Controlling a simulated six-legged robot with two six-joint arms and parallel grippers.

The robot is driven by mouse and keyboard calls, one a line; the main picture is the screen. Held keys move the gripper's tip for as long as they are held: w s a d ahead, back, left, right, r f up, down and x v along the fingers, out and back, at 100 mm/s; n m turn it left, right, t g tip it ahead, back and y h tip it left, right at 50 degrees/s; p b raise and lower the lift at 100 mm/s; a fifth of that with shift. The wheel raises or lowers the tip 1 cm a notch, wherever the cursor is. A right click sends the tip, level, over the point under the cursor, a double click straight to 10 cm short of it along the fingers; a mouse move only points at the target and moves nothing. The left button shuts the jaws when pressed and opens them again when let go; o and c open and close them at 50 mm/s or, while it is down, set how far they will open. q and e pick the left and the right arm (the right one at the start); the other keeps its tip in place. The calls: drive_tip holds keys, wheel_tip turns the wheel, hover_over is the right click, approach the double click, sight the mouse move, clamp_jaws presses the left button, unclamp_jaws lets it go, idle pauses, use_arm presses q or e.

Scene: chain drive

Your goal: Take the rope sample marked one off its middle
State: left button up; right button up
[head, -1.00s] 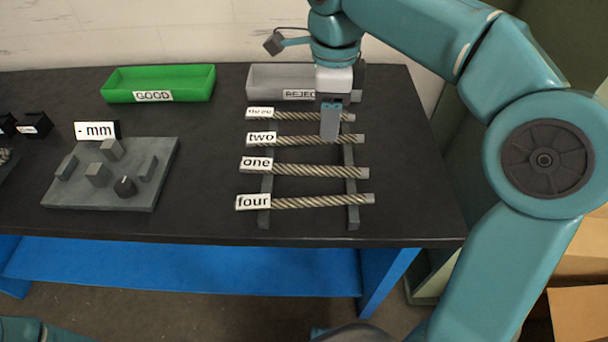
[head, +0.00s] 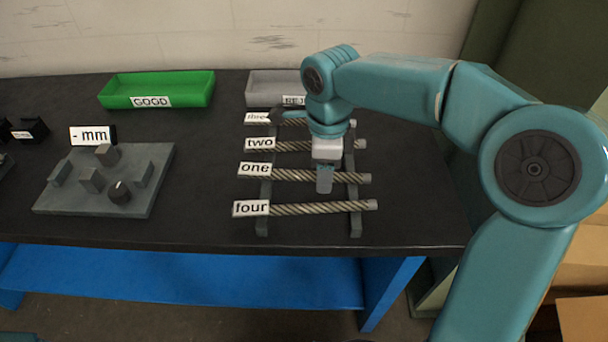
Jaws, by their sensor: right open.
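The rope sample marked one (head: 290,175) lies across two dark rack rails (head: 263,190), with its white label at the left end. My right gripper (head: 324,184) points down over the middle-right part of this rope. It is open, and its near finger hides a short stretch of the rope. I cannot tell whether the fingers straddle the rope or hang above it. Ropes two (head: 287,146) and three (head: 290,122) lie behind it, partly hidden by my arm. Rope four (head: 310,209) lies in front.
A green GOOD tray (head: 190,90) stands at the back, with a grey REJECT tray (head: 262,80) to its right, partly hidden. A gauge block with several pegs (head: 75,199) and a "- mm" display (head: 93,135) are on the left. The table between is clear.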

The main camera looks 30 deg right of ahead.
drive_tip(key=shift+c, duration=0.3)
clamp_jaws()
drive_tip(key=shift+w+r, duration=0.1)
